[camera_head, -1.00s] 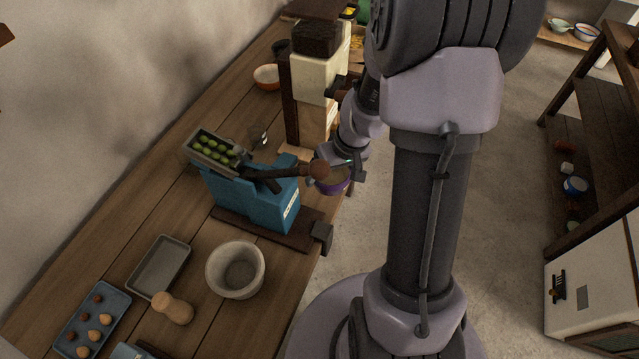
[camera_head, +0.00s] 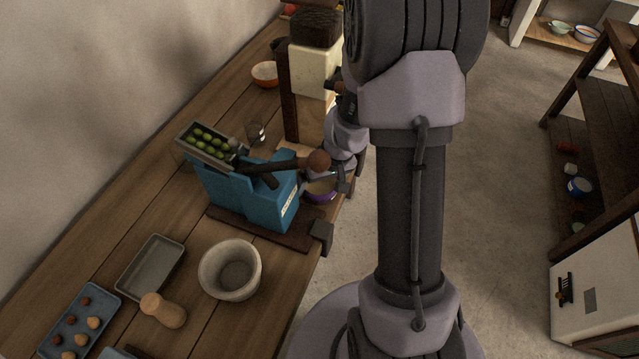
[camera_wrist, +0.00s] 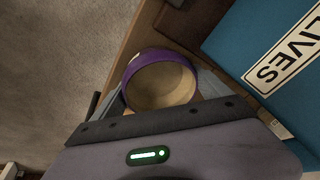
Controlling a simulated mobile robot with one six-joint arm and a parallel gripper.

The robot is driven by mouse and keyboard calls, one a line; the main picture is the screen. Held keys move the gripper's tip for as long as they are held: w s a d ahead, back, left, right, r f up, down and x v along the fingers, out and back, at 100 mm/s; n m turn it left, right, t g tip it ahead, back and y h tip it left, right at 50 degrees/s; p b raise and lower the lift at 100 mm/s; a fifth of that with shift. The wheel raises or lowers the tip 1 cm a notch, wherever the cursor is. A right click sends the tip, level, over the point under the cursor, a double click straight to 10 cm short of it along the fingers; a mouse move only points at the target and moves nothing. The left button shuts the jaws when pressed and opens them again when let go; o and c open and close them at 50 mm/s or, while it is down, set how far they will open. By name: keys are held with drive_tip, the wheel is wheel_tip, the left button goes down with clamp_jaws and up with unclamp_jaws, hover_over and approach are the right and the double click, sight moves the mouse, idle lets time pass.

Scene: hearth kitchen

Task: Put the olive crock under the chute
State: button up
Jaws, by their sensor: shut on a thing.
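A purple crock (camera_head: 321,194) with a tan inside is held upright in my gripper (camera_head: 334,180). In the wrist view the crock (camera_wrist: 160,82) sits between the two fingers, its mouth toward the camera and empty. My gripper is shut on it. In the head view the crock is low over the counter edge, close to the right end of a blue press (camera_head: 245,190) with green olives in its top tray. The press's label, ending in "LIVES", shows in the wrist view (camera_wrist: 285,58). I cannot make out the chute, nor whether the crock touches the counter.
The press's dark lever (camera_head: 280,166) with a brown knob reaches out over the crock. A cream machine (camera_head: 315,72) stands behind. Open floor lies to the right.

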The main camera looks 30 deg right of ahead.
drive_tip(key=o, duration=1.5)
drive_tip(key=shift+r+p, duration=0.3)
drive_tip(key=shift+p, duration=0.2)
drive_tip(key=p+v, duration=0.5)
drive_tip(key=v, duration=0.6)
drive_tip(key=shift+s+r, duration=0.2)
drive_tip(key=shift+r, duration=0.1)
